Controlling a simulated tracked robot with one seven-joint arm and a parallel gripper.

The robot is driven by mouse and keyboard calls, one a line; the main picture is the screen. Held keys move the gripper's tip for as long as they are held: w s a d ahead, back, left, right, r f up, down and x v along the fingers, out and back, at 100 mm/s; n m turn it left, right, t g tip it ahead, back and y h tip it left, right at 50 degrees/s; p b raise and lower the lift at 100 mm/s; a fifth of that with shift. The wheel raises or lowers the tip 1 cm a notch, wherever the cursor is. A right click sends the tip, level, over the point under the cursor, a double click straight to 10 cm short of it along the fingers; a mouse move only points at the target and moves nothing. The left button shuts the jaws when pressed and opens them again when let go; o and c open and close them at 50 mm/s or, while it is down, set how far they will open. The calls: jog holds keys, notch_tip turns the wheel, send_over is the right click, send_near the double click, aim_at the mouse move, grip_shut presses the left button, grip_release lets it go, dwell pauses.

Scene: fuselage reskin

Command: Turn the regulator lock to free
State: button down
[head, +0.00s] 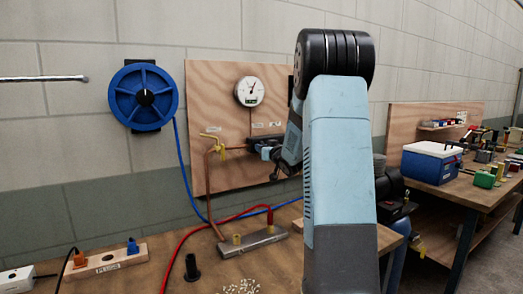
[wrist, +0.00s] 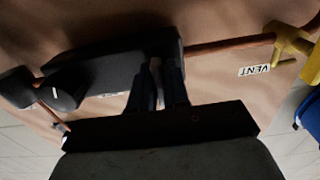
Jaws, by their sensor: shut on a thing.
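The dark regulator body (head: 238,142) is mounted on the plywood board (head: 215,85), below the round white gauge (head: 249,91). In the wrist view the regulator (wrist: 110,68) shows as a long dark block with a rounded dark part at its left. In the wrist view my gripper's two fingers (wrist: 158,82) are close together against the regulator's face, shut on a small part there. I take that part for the regulator lock; the fingers hide it, and its setting cannot be read.
A copper pipe (wrist: 230,41) runs from the regulator to a yellow valve (wrist: 292,42) beside a VENT label (wrist: 254,70). A blue hose reel (head: 145,97) hangs at the left. A red hose (head: 205,228) crosses the bench. My arm hides part of the board's right side.

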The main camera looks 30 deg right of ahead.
jog(key=shift+f, duration=0.25)
jog(key=c, duration=1.2)
grip_release()
jog(key=shift+r, duration=0.15)
jog(key=s, duration=1.3)
jog(key=shift+s+d, duration=0.2)
jog(key=shift+s, duration=0.15)
